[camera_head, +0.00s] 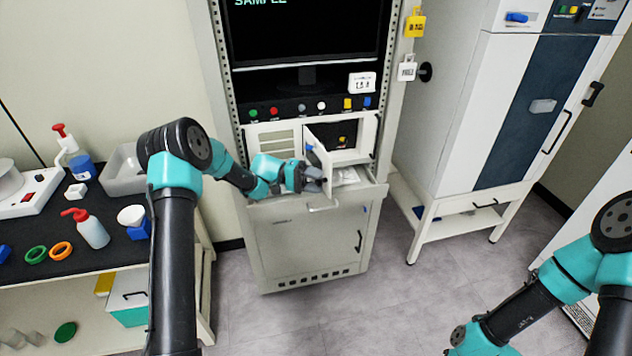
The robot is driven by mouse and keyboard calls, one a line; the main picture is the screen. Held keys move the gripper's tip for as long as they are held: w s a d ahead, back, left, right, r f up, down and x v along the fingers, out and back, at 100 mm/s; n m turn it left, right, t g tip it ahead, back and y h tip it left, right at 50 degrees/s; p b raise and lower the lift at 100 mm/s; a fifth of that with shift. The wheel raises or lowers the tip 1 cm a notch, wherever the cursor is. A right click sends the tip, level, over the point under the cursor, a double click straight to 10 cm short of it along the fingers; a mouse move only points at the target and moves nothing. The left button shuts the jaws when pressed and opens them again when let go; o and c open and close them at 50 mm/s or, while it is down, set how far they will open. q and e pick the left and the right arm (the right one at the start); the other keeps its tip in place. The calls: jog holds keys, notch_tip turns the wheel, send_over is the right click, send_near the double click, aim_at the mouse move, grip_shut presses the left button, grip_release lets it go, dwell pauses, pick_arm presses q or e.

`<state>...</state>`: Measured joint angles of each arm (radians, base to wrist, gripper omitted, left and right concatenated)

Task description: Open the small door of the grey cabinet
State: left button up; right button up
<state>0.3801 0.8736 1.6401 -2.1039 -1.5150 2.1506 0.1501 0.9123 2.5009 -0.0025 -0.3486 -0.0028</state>
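The grey cabinet (300,238) stands at the centre, below a rack with a monitor. Its small door (320,158) stands swung out from the upper compartment, showing a dark interior with a yellow part inside. A small blue piece (309,149) sits on the door's outer face. My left gripper (320,180) is at the lower part of the door, on its left side, touching or very close to it. Its fingers are small and dark, and whether they grip anything is unclear. My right arm shows at lower right; its gripper is outside the picture.
A drawer or ledge (345,183) juts out below the door. A black-topped bench (100,255) with bottles and rings stands at left. A tall white and blue cabinet (457,105) stands at right. The floor in front is clear.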

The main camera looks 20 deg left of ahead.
pick_arm(q)
jog(key=shift+o, duration=0.7)
jog(key=shift+r, duration=0.15)
jog(key=shift+r, duration=0.3)
jog(key=o, duration=0.4)
jog(key=r, duration=0.3)
jog(key=shift+s+d, duration=0.15)
jog(key=shift+s, duration=0.15)
jog(key=s+d, duration=0.1)
jog(key=s, duration=0.3)
jog(key=s+d, duration=0.2)
jog(key=s, duration=0.3)
jog(key=s+d+r, duration=0.1)
jog(key=s+d, duration=0.1)
jog(key=s, duration=0.3)
jog(key=shift+s+d, duration=0.2)
jog(key=shift+s, duration=0.05)
jog(key=c, duration=0.4)
jog(key=shift+c, duration=0.5)
